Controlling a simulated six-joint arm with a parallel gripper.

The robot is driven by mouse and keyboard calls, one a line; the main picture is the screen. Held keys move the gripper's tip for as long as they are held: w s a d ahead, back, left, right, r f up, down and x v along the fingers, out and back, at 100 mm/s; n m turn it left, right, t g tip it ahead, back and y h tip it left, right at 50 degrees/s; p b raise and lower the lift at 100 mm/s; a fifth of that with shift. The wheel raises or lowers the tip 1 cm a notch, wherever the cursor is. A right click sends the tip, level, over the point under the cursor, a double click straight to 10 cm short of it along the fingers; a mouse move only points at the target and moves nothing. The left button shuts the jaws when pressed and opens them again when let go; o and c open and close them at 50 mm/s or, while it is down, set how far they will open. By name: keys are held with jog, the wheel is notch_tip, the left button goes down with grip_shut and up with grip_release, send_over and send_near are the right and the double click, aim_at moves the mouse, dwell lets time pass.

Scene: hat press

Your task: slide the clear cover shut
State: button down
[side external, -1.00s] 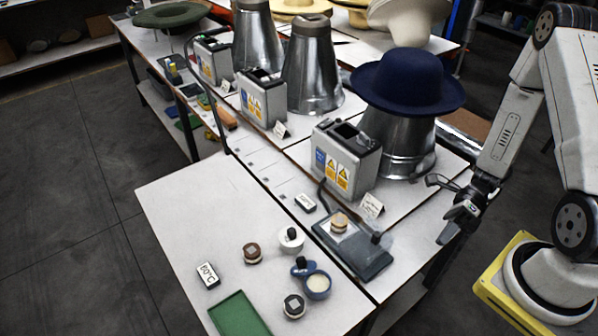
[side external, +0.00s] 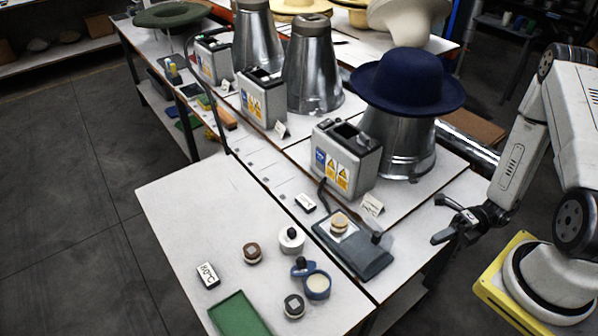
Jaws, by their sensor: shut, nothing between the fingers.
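A dark grey flat device (side external: 358,262) lies on the white table, with a small tan, round-topped piece (side external: 339,223) on a light square at its far left part. The clear cover (side external: 386,243) shows only faintly at the device's right end, beside a small dark knob (side external: 376,238). The cover sits to the side of the tan piece, not over it. Its exact edges are hard to make out. My gripper (side external: 444,234) is shut and empty, right of the cover and apart from it, out by the table's right edge.
A grey box with warning labels (side external: 345,165) and a metal cone bearing a navy hat (side external: 408,82) stand behind the device. A small white card (side external: 372,204) stands close behind it. Small jars, a blue cup (side external: 317,286) and a green tray (side external: 238,316) are at front left.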

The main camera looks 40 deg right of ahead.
aim_at(378, 227)
jog(key=shift+w+a, duration=1)
jog(key=shift+a, duration=0.4)
jog(key=shift+w+a, duration=1.05)
jog(key=shift+a, duration=0.4)
jog(key=shift+w+a, duration=1)
jog(key=shift+a, duration=0.4)
jog(key=shift+w, duration=2.4)
jog(key=shift+s, duration=0.15)
